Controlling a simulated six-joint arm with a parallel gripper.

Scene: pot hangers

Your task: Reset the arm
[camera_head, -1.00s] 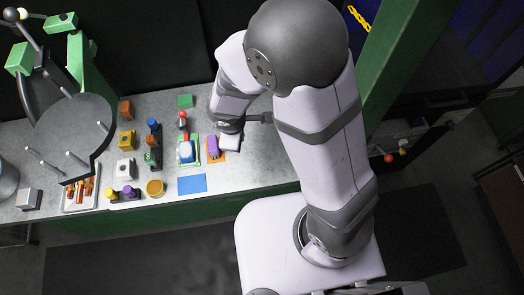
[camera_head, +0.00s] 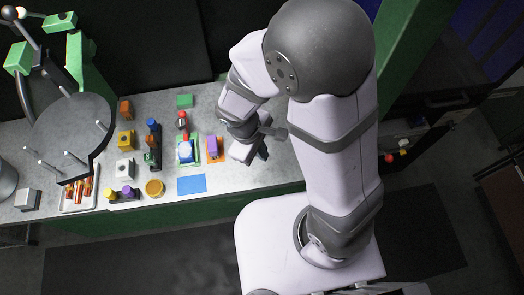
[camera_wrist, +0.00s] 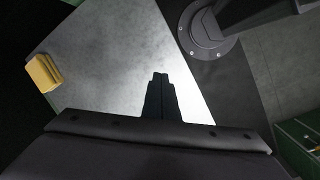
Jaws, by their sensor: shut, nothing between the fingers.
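My gripper (camera_head: 263,153) is in the head view, over the right part of the grey worktop (camera_head: 281,172), to the right of a purple block (camera_head: 212,145) on an orange mat (camera_head: 217,160). It is apart from the block. In the wrist view my gripper (camera_wrist: 160,76) shows its dark fingers together with nothing between them. They point over a bare, bright stretch of worktop (camera_wrist: 125,55). The arm is bent, and its large grey elbow joint hides part of the scene behind it.
Left of the gripper stand several coloured blocks, a blue mat (camera_head: 192,184) and a round yellow piece (camera_head: 154,187). A dark disc with pegs (camera_head: 72,130) and a white tray (camera_head: 78,200) are further left. A yellow block (camera_wrist: 43,72) shows in the wrist view.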

